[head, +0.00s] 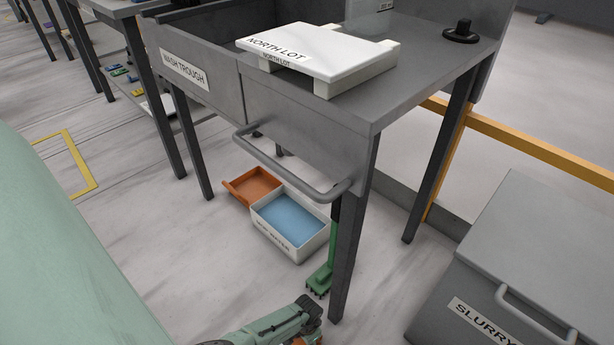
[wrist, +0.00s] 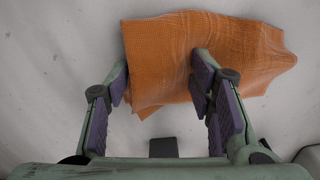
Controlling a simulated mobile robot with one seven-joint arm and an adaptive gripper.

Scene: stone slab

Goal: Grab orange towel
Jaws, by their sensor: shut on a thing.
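The orange towel (wrist: 245,48) shows in the wrist view as a creased, textured cloth at the top centre and right. My gripper (wrist: 162,78) has its two purple-padded fingers on either side of a part of the towel, and it is shut on that part. The rest of the cloth spreads beyond the fingers to the upper right. In the head view my gripper (head: 303,322) is low at the bottom edge, partly cut off, and only a small orange patch shows beside it.
A grey wash trough table (head: 310,110) stands ahead, with a towel bar (head: 290,175) on its front. Below it are an orange tray (head: 251,186), a white basin of blue water (head: 312,243) and a green brush (head: 321,277). A slurry bin (head: 545,250) stands right.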

